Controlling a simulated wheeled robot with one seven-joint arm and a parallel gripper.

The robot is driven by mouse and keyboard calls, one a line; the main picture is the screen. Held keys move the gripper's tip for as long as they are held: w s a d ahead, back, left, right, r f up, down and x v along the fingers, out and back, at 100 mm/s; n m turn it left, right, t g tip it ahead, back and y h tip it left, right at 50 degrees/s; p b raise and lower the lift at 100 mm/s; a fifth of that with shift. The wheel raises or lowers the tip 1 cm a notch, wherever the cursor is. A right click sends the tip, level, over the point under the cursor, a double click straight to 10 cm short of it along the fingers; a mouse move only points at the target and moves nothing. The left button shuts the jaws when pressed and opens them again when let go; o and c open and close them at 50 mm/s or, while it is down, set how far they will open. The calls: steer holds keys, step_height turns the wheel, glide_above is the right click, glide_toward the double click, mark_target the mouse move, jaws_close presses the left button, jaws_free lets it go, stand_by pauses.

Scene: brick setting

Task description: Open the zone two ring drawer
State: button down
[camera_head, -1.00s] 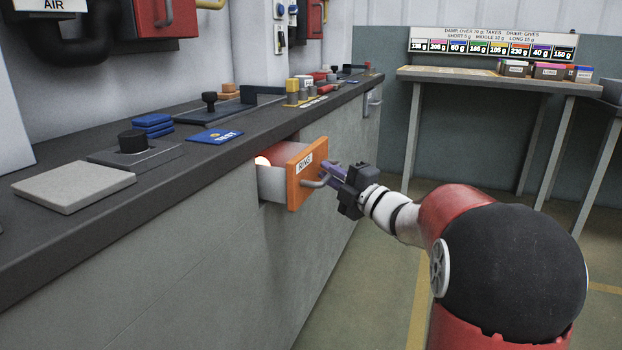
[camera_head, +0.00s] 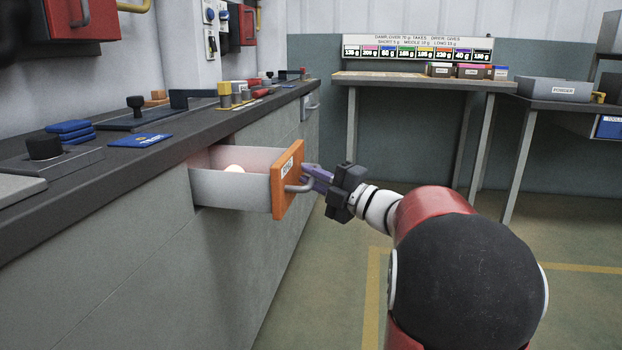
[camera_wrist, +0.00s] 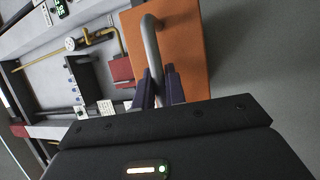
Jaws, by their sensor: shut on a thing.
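The ring drawer (camera_head: 235,187) has an orange front (camera_head: 284,181) with a small white label, and it stands well out of the grey counter. Its white inside shows, with a pale rounded thing (camera_head: 234,168) in it, partly hidden by the side wall. My gripper (camera_head: 307,180) is shut on the drawer's grey bar handle (camera_head: 298,187). In the wrist view the dark purple fingers (camera_wrist: 160,88) lie on both sides of the handle (camera_wrist: 152,45), in front of the orange drawer front (camera_wrist: 180,45).
The dark counter top (camera_head: 120,155) holds a blue card (camera_head: 147,140), stacked blue pads (camera_head: 71,131) and small fixtures. A table (camera_head: 420,82) with labelled boxes stands at the back. A side bench (camera_head: 560,100) is at the right. The floor right of the drawer is clear.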

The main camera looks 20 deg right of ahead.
steer(key=c, duration=1.5)
jaws_free()
steer(key=shift+o, duration=0.2)
steer(key=v, duration=0.7)
steer(key=shift+s+d, duration=0.15)
steer(key=shift+s, duration=0.2)
steer(key=shift+f, duration=0.1)
